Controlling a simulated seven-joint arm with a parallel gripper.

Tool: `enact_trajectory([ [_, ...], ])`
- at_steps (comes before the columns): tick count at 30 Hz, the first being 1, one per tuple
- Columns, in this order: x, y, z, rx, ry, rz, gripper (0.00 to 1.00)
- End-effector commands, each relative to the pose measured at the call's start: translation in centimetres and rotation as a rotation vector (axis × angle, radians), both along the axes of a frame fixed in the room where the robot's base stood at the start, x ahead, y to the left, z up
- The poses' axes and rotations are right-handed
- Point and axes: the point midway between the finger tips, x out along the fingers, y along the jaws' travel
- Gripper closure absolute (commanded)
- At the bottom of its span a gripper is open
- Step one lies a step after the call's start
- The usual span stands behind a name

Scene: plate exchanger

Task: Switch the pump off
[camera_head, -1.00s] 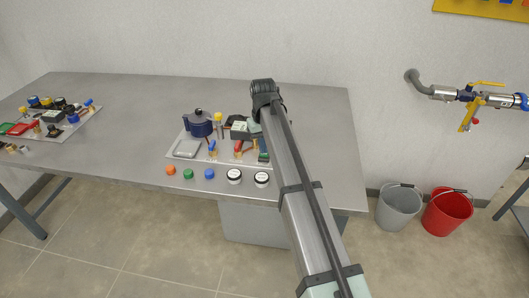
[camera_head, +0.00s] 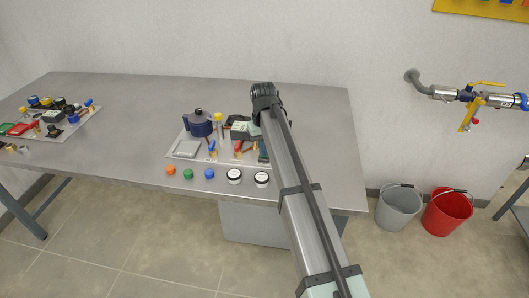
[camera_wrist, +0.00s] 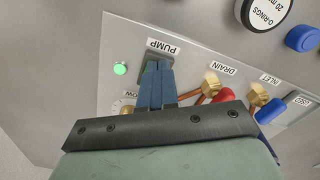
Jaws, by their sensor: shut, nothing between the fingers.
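In the wrist view, the label PUMP (camera_wrist: 162,46) is on a light grey panel (camera_wrist: 120,35). Just below the label is the dark pump switch (camera_wrist: 146,62), mostly hidden behind my fingers. A green lamp (camera_wrist: 120,68) beside it looks lit. My gripper (camera_wrist: 158,66) is shut, with its blue fingers together and nothing between them. The fingertips are over the switch; I cannot tell whether they touch it, nor which way the switch sits. In the head view, my arm hides the switch.
Brass fittings (camera_wrist: 211,84) with a red handle stand close right of my fingers, by the DRAIN label. The INLET fitting (camera_wrist: 259,96) is further right. In the head view, a blue pot (camera_head: 199,124) stands on the panel, and white-lidded jars (camera_head: 234,176) line the table's front edge.

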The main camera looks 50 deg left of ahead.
Motion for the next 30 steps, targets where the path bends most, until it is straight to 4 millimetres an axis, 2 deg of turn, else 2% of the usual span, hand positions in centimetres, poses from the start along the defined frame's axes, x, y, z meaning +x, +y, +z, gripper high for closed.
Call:
enact_trajectory([
  [22, 0.01, -0.01, -0.92, 0.0, 0.0, 0.0, 1.0],
  [30, 0.02, 0.04, -0.29, 0.001, 0.0, 0.0, 1.0],
])
